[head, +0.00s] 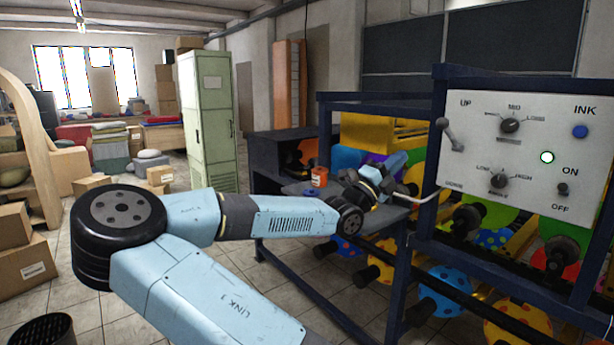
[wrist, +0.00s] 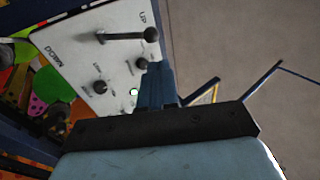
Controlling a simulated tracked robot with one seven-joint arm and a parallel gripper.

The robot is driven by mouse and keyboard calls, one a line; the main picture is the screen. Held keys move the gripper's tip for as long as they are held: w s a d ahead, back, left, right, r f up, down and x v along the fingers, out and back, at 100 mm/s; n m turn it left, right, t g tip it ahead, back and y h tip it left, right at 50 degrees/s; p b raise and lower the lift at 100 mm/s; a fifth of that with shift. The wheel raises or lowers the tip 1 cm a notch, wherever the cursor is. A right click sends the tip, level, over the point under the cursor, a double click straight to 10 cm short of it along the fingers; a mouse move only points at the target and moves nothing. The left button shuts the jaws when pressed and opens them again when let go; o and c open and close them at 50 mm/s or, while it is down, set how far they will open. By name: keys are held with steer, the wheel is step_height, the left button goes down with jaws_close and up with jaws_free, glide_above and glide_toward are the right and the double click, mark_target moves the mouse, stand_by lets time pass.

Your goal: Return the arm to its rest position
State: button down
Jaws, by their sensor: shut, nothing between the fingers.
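My arm stretches from the lower middle of the head view towards the printing machine's frame. Its far end is folded near a small dark table (head: 385,222), left of the white control panel (head: 492,140). In the wrist view my gripper (wrist: 155,68) is shut and empty, its blue fingers pressed together. The control panel also shows there (wrist: 75,50), beyond the fingers. I cannot tell the exact gap, but no contact is visible. The panel's lever (head: 447,133) is tilted upwards, towards the UP mark. A round lamp (head: 547,156) glows white-green.
An orange-red cup (head: 319,177) stands on the small table. A green cabinet (head: 207,120) stands behind. Cardboard boxes (head: 22,260) are at the left.

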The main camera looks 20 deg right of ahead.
steer(key=s+d+f+m+g+y, duration=0.3)
steer(key=d+f+m+g, duration=0.15)
steer(key=f+m, duration=0.2)
steer(key=s+d+f+m+g+y, duration=0.25)
steer(key=s+d+f+m, duration=0.2)
steer(key=f, duration=0.25)
steer(key=s+a+f+m+g+y, duration=0.1)
steer(key=s+a+f+m+y, duration=0.15)
steer(key=f+m+y, duration=0.2)
steer(key=s+a+f+m+g+y, duration=0.1)
steer(key=s+f+m+y, duration=0.25)
steer(key=f+m, duration=0.25)
steer(key=s+a+r+m+t+y, duration=0.3)
steer(key=a+r+m, duration=0.2)
steer(key=a, duration=0.3)
steer(key=s+a+r+m+t+y, duration=0.3)
steer(key=a+r+m, duration=0.3)
steer(key=a, duration=0.3)
steer(key=s+a+r+m+t+y, duration=0.3)
steer(key=a+r+m+y, duration=0.1)
steer(key=a, duration=0.5)
step_height(320, 180, up, 2)
steer(key=shift+r+m+y, duration=0.15)
steer(key=shift+m+y, duration=0.2)
steer(key=shift+m, duration=0.3)
steer(key=shift+s+d, duration=0.1)
